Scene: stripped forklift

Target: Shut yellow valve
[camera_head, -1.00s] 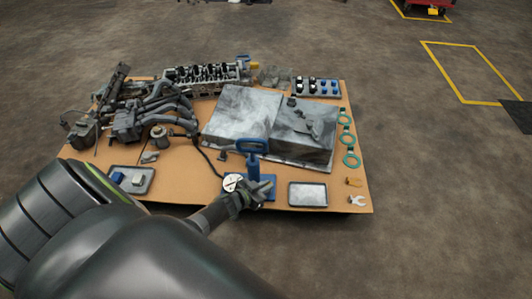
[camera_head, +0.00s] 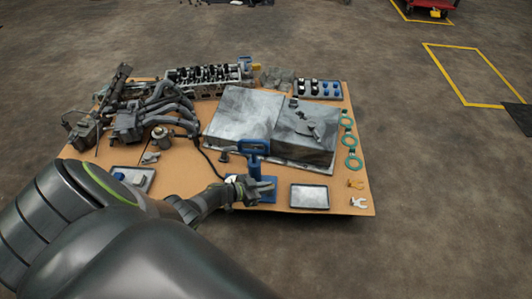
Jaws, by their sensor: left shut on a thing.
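My left gripper (camera_head: 262,187) reaches in from the left at the front of the brown board. It is shut on the blue fixture (camera_head: 254,147), which has an upright post, a loop-shaped top and a flat blue base; the fingers hide part of the post. No clearly yellow valve shows. A small yellow part (camera_head: 256,63) is at the back of the board, beside a blue part, too small to make out. My right gripper is not in view.
The board (camera_head: 335,199) holds a large grey metal block (camera_head: 240,112), dark engine pipes (camera_head: 160,108) and a cylinder head (camera_head: 205,75). A grey tray (camera_head: 309,196) lies right of the gripper. Green rings (camera_head: 350,140) line the right edge.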

